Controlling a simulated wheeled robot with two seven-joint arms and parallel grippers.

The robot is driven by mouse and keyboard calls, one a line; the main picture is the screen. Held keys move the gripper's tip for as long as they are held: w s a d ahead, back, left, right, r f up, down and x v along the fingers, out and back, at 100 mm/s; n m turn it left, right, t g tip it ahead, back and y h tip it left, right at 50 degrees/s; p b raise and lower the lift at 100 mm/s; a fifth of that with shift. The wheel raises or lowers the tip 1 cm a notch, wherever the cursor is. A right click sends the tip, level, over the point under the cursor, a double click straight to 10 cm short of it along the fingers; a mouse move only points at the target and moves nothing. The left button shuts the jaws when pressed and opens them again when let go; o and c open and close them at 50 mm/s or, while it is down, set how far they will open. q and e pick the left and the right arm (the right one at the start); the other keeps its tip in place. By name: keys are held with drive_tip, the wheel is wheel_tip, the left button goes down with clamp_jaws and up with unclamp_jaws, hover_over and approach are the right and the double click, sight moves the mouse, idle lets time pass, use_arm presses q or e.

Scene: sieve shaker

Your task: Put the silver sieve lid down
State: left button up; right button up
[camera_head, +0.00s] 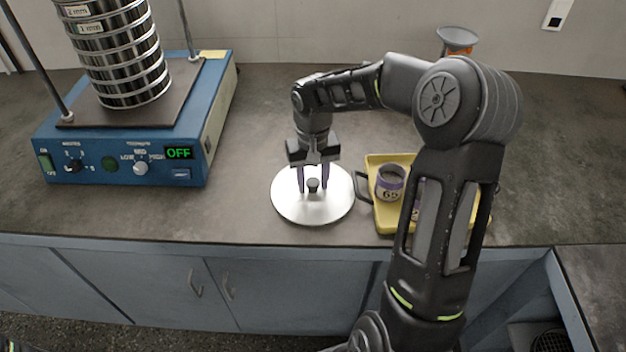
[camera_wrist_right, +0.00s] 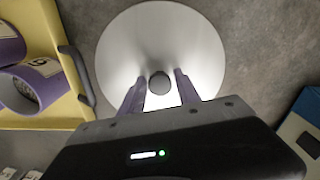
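The silver sieve lid (camera_head: 291,208) is a round shiny disc with a dark knob (camera_head: 312,186) at its centre. It appears to lie flat on the grey counter, between the blue shaker and the yellow tray. It also shows in the right wrist view (camera_wrist_right: 160,35). My right gripper (camera_head: 313,186) points down over the lid, with its purple fingers on either side of the knob. In the right wrist view, gaps show between the knob (camera_wrist_right: 159,83) and both fingers, so the gripper (camera_wrist_right: 159,88) is open. My left gripper is not in view.
The blue sieve shaker (camera_head: 120,185) with a stack of sieves (camera_head: 125,70) stands at left; its display reads OFF. A yellow tray (camera_head: 384,218) with purple-rimmed cups (camera_head: 390,183) is close to the lid's right, partly behind my right arm. The counter's front edge is near.

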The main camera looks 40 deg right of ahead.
sight(313, 182)
drive_tip(key=shift+o, duration=1)
drive_tip(key=shift+r, duration=0.1)
wheel_tip(313, 182, up, 12)
drive_tip(key=shift+o, duration=0.4)
